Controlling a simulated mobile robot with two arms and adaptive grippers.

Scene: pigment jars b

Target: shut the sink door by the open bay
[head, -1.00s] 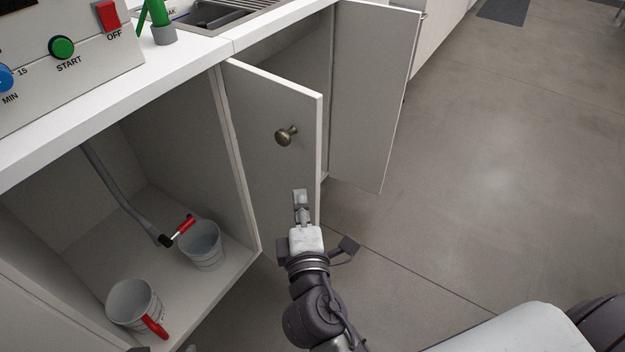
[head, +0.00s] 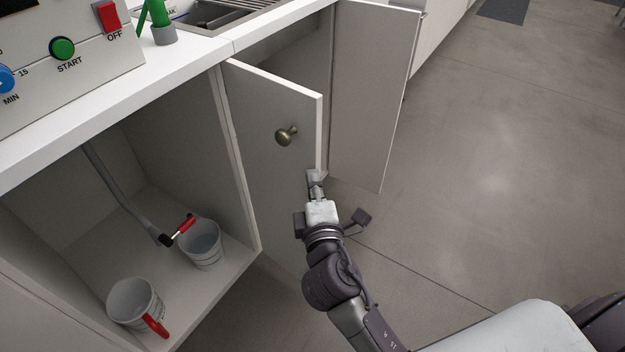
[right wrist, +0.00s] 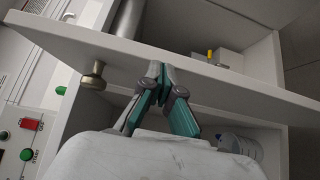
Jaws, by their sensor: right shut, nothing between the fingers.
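The sink door by the open bay (head: 275,150) is a white panel with a round brass knob (head: 286,136). It stands swung out, its hinge side at the divider beside the open bay. My right gripper (head: 316,178) is shut and empty, with its tips by the lower part of the door's free edge. In the right wrist view the door (right wrist: 200,75) crosses the picture, the knob (right wrist: 94,76) is at left, and the shut fingertips (right wrist: 158,68) are close to the panel. I cannot tell whether they touch it. My left gripper is not in view.
A second sink door (head: 370,95) stands open to the right. The open bay holds two pails, one at the back (head: 200,245) and one at the front (head: 135,300), and a grey hose (head: 120,195). The floor (head: 500,190) at right is clear.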

